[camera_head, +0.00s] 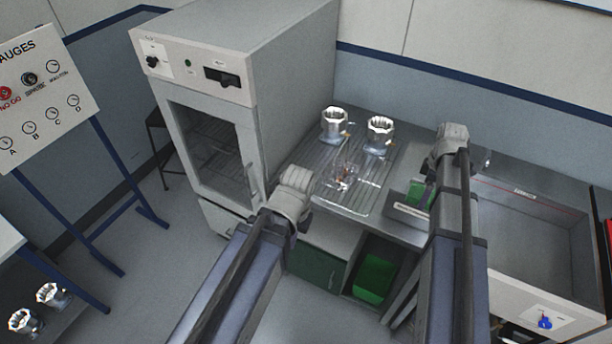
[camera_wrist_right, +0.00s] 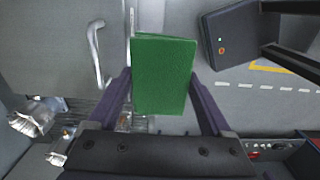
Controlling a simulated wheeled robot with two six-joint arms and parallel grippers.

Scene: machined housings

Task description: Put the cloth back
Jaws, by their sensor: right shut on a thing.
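A green cloth (camera_wrist_right: 165,75), flat and roughly rectangular, is held between the two dark fingers of my right gripper (camera_wrist_right: 160,104) in the right wrist view. In the head view the cloth (camera_head: 417,192) shows as a small green patch beside my right arm, over the bench's front area. My right gripper is shut on it; its fingers are largely hidden by my arm in the head view. My left arm's wrist (camera_head: 292,194) is in front of the cabinet and drain rack. The jaws of my left gripper cannot be made out there.
Two shiny housings (camera_head: 334,124) (camera_head: 380,134) stand on the ribbed drain rack (camera_head: 378,188). A grey cabinet with a glass door (camera_head: 212,152) is to the left, a sink-like basin (camera_head: 530,240) to the right. A green-lined opening (camera_head: 374,278) is under the bench. A gauge board (camera_head: 42,95) stands far left.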

